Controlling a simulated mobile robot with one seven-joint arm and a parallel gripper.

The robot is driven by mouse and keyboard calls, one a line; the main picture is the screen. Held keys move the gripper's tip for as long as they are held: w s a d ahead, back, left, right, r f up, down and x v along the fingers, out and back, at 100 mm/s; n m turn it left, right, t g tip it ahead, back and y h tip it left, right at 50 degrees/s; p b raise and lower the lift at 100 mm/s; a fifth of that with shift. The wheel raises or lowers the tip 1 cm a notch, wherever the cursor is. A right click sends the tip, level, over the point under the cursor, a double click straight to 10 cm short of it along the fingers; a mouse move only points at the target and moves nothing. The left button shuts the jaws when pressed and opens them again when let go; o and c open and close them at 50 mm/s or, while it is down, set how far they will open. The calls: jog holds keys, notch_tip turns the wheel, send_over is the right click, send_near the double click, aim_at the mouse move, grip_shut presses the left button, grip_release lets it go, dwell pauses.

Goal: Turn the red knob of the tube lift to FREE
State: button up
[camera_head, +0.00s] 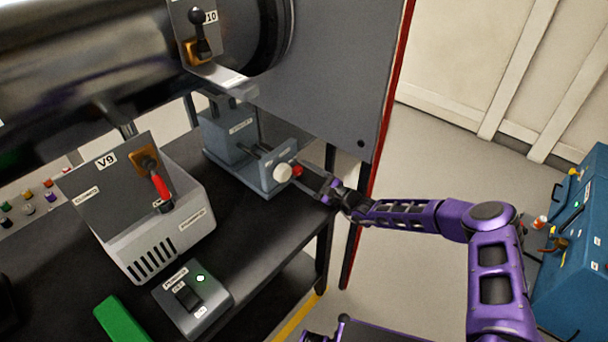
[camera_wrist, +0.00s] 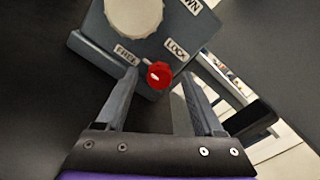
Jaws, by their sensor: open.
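The tube lift (camera_head: 265,170) is a grey-blue unit on the black bench under the large tube. Its red knob (camera_head: 298,170) is beside a larger cream knob (camera_head: 283,173). In the wrist view the red knob (camera_wrist: 159,75) is below and between the FREE label (camera_wrist: 127,55) on the left and the LOCK label (camera_wrist: 176,50) on the right. A small white mark shows on its left part; its exact pointing is hard to tell. My gripper (camera_wrist: 159,84) is open, one finger on each side of the knob, with visible gaps. It also shows in the head view (camera_head: 312,180).
A grey V9 box with a red-handled lever (camera_head: 160,190), a power switch box (camera_head: 195,300) and a green block (camera_head: 122,320) stand on the bench, left of my arm. A grey panel (camera_head: 335,80) rises behind the lift. Floor is open at right, before blue equipment (camera_head: 575,250).

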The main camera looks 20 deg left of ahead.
jog(key=v, duration=1.7)
jog(key=shift+d+p, duration=0.25)
jog(key=shift+p, duration=0.1)
